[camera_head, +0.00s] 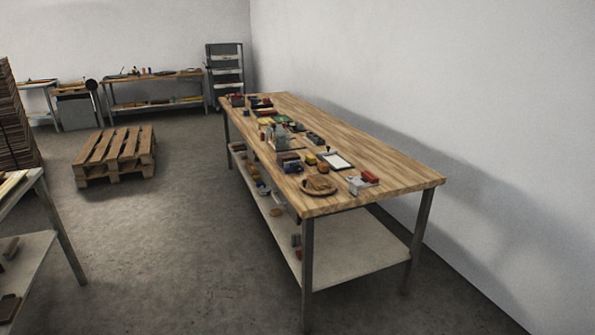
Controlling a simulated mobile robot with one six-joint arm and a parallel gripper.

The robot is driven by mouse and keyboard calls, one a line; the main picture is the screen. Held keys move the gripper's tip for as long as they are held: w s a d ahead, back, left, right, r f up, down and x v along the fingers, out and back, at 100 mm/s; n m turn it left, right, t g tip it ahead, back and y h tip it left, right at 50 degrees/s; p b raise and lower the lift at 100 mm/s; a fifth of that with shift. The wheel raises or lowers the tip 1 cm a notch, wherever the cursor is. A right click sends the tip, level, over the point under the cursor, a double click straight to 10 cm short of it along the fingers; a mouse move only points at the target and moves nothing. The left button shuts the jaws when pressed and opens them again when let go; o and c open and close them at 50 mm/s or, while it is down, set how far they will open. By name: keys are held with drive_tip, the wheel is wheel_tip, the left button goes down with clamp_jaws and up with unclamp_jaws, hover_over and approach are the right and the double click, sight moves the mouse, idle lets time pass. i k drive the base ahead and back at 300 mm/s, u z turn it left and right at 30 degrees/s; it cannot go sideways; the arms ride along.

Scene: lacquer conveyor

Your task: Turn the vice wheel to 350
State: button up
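I cannot make out a vice wheel for certain, and no number or dial is readable. A long wooden-topped workbench (390,172) on metal legs stands to the right of the middle, with many small items along its left side. A grey upright shape (280,137) stands among them, too small to tell whether it is a vice. A dark round thing (91,85) shows at the back left beside a small stand, and I cannot tell what it is. My gripper is not in view.
A wooden pallet (116,150) lies on the floor left of the workbench. A near table (22,262) and a stack of boards (15,120) edge the left side. A back bench (155,78) and grey shelf rack (225,72) line the far wall. Floor (180,240) between is clear.

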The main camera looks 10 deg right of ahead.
sight(296, 169)
drive_tip(key=u, duration=0.25)
drive_tip(key=i, duration=0.5)
drive_tip(key=u, duration=0.5)
drive_tip(key=i, duration=1.7)
drive_tip(key=z, duration=0.25)
